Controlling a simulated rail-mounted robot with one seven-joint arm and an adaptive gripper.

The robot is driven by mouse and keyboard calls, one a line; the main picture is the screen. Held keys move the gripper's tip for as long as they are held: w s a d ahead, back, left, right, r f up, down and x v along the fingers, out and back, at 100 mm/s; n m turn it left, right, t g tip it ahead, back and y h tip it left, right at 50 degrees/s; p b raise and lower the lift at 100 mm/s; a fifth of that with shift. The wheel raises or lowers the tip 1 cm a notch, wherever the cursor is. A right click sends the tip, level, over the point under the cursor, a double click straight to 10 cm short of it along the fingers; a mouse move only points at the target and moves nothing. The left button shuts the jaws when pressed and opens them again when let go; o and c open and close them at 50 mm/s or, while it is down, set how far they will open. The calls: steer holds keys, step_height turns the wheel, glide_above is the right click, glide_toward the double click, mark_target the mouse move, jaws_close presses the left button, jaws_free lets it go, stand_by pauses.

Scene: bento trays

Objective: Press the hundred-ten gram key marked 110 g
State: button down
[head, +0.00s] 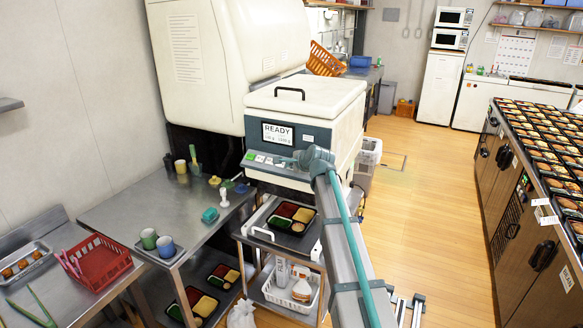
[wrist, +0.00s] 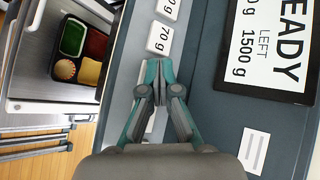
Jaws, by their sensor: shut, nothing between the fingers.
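The portioning machine's key panel (head: 268,161) is a grey strip with small keys below its display. In the wrist view, a white key reads 70 g (wrist: 159,38). A second white key beyond it (wrist: 167,8) is cut by the top edge and shows only "0 g" of its label. I cannot read a key marked 110 g in either view. My gripper (wrist: 161,66) is shut and empty, its fingertips over the panel just beside the 70 g key. Something pale shows partly behind the fingers. In the head view, my gripper (head: 290,161) is at the right part of the panel.
The display (head: 285,134) reads READY, with 1500 g left in the wrist view. A bento tray (head: 290,217) with filled compartments sits on the steel stand below the panel. A steel table (head: 150,205) with cups stands left. Many trays fill the counter (head: 515,170) at right.

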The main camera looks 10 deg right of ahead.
stand_by(0.3)
steer(key=shift+s+a+r+p, duration=0.25)
steer(key=shift+s+r+p, duration=0.05)
steer(key=shift+r+p, duration=0.35)
steer(key=shift+r, duration=0.1)
steer(key=r+p, duration=0.1)
steer(key=s+a+r+p, duration=0.1)
steer(key=s+r+p, duration=0.1)
steer(key=r, duration=0.1)
steer(key=shift+a+r, duration=0.1)
steer(key=shift+a, duration=0.1)
stand_by(0.8)
